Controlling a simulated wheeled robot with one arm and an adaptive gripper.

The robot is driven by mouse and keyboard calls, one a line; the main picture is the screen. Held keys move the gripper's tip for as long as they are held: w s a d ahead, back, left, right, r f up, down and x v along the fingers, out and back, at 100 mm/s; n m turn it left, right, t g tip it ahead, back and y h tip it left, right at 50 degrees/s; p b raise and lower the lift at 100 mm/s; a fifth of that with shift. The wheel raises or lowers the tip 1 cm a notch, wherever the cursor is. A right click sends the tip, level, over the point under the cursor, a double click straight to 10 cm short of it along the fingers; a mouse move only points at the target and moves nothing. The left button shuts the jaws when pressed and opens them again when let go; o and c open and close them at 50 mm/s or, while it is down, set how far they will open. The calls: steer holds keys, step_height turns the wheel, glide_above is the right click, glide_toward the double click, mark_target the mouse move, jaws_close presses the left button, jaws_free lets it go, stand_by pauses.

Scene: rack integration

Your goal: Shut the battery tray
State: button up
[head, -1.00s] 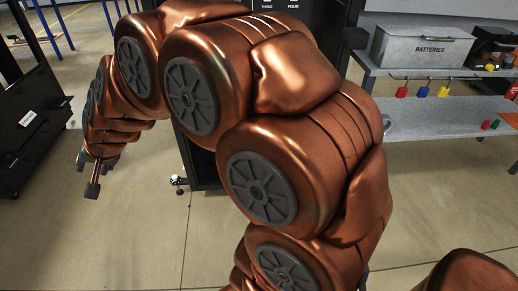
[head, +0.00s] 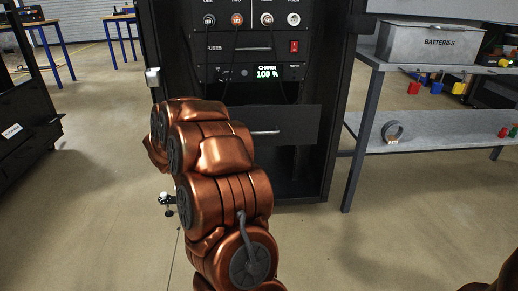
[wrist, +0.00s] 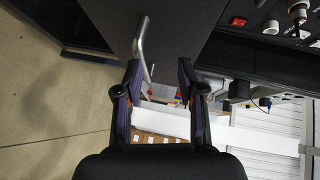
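The battery tray (head: 297,123) is the dark drawer below the charge panel in the head view, with a pale bar handle (head: 266,133). Its front seems to stand out a little from the rack face. In the wrist view the dark tray front (wrist: 185,25) fills the top middle, and the metal handle (wrist: 141,45) sticks out from it. My gripper (wrist: 157,80) is open and empty, with the handle's near end by the left fingertip. I cannot tell whether they touch. In the head view my arm hides my gripper and the tray's left part.
The rack's charge panel (head: 266,72) reads 100 % above the tray, with cables hanging in front. To the right is a workbench (head: 440,133) with a batteries box (head: 428,43) above. A dark cabinet (head: 22,110) stands left. Floor around the rack is clear.

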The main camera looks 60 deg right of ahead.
mark_target(257, 134)
steer(key=s+d+f+g, duration=0.1)
steer(key=s+d+f+m+g+b, duration=0.1)
steer(key=s, duration=0.1)
steer(key=s+d+f+m, duration=0.1)
steer(key=shift+s+d+f+g, duration=0.1)
steer(key=shift+s+d+g, duration=0.1)
steer(key=shift+s+g, duration=0.2)
steer(key=shift+b+x, duration=1.05)
steer(key=shift+x, duration=2.05)
steer(key=shift+w, duration=0.2)
jaws_close()
